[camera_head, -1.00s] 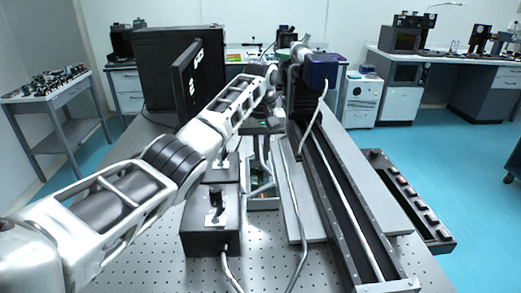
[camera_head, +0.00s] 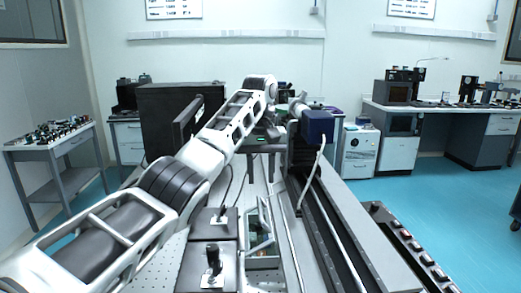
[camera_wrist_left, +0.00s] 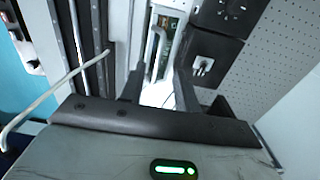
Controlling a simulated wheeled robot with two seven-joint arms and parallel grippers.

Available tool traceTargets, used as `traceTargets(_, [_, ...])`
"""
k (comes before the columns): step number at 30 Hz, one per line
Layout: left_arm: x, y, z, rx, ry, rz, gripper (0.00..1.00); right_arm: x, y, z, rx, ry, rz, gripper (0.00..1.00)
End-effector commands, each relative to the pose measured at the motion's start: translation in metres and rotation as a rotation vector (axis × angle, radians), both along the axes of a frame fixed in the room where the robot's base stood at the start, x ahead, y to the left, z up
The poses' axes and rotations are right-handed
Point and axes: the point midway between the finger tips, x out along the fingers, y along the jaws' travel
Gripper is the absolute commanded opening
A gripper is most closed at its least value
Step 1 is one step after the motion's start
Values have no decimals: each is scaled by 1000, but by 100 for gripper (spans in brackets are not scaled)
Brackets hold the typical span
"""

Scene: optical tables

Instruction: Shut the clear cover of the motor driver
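The motor driver (camera_head: 262,262) is a shallow open-looking box with a green board inside, in the lower middle of the head view. A thin pale frame with clear panels, seemingly its cover (camera_head: 259,229), stands tilted over it; its exact angle is hard to tell. In the left wrist view the board (camera_wrist_left: 165,55) shows beyond the fingers. My left gripper (camera_head: 260,172) hangs fingers-down behind and above the driver in the head view. In the left wrist view it (camera_wrist_left: 158,88) is open, with nothing visibly held. My right gripper is not in view.
Two black boxes with knobs (camera_head: 209,262) stand left of the driver. A long rail stage (camera_head: 330,225) with a blue motor (camera_head: 317,126) and a cable lies close on the right.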

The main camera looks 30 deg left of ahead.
Motion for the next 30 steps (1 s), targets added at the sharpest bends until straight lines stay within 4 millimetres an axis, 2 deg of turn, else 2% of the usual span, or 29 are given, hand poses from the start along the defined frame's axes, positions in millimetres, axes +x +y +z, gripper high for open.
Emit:
traceTargets(1, [0,2,19,4,-2,4,32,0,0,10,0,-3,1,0])
traceTargets(6, [0,2,46,3,-3,5,32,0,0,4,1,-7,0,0])
traceTargets(10, [0,1,60,0,-2,2,32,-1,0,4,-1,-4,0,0])
traceTargets(14, [0,1,66,0,-1,1,32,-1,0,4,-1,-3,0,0])
traceTargets(21, [0,1,66,1,-1,1,32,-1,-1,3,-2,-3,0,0])
traceTargets(22, [0,1,66,1,-1,1,29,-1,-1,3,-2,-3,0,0])
traceTargets(25, [1,-2,62,-8,-7,-6,1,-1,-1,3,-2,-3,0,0])
traceTargets(28, [8,-14,42,-47,-37,-34,0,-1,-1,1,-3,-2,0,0])
traceTargets(30, [16,-30,19,-104,-86,-64,0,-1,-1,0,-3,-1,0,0])
